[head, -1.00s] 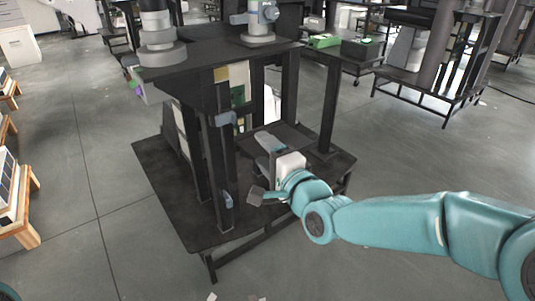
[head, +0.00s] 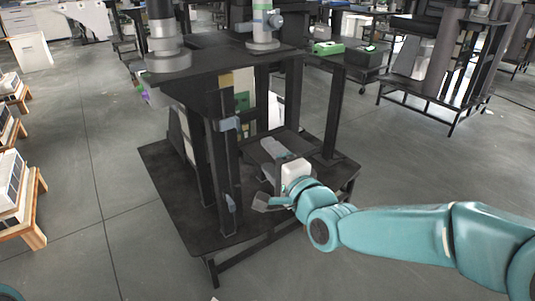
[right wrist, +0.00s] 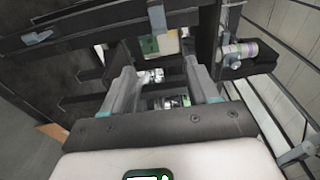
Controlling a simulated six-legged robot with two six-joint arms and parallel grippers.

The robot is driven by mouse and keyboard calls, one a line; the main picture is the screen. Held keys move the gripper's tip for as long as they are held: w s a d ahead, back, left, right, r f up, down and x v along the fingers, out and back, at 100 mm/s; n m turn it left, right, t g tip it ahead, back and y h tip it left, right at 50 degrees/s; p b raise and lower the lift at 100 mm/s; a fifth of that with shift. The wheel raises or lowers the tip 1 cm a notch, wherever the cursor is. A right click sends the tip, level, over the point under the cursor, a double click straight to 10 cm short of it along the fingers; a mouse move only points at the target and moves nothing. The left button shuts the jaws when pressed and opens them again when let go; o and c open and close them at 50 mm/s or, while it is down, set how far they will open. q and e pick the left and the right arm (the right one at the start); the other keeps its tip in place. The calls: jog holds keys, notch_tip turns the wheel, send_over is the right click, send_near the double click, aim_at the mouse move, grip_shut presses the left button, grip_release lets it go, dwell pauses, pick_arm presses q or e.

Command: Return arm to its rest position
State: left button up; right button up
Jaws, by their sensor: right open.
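My right arm (head: 400,232) comes in from the right in the head view, teal and stretched toward the black workstation (head: 170,185). My right gripper (head: 262,172) is at the near side of the workstation's frame, above its lower shelf. In the right wrist view the two grey fingers of the right gripper (right wrist: 160,92) stand well apart. Small metallic and green parts (right wrist: 165,100) show beyond and between the fingers; nothing is visibly clamped. My left gripper is not in view.
Black uprights (head: 222,165) with a blue-grey handle (head: 230,124) stand left of the right gripper. Green and black boxes (head: 328,48) sit on the side shelf. Wooden pallets (head: 25,235) lie at the left. The grey floor (head: 420,160) at the right is mostly clear.

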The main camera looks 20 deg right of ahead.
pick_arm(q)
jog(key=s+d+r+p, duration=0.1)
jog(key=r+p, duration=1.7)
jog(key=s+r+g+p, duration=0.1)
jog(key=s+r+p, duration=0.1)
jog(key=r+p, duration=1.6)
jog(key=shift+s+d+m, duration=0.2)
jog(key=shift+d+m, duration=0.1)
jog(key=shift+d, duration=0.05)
pick_arm(e)
jog(key=s+a+f+n+g, duration=0.1)
jog(key=s+f+n+g, duration=0.2)
jog(key=s, duration=0.6)
jog(key=s+a+f+n+g, duration=0.1)
jog(key=s+f+n+g, duration=0.2)
jog(key=s+n+g, duration=0.2)
jog(key=s+f+n+g, duration=0.3)
jog(key=s+g, duration=0.6)
jog(key=s, duration=0.6)
jog(key=shift+a+f+n, duration=0.4)
jog(key=shift+n, duration=0.7)
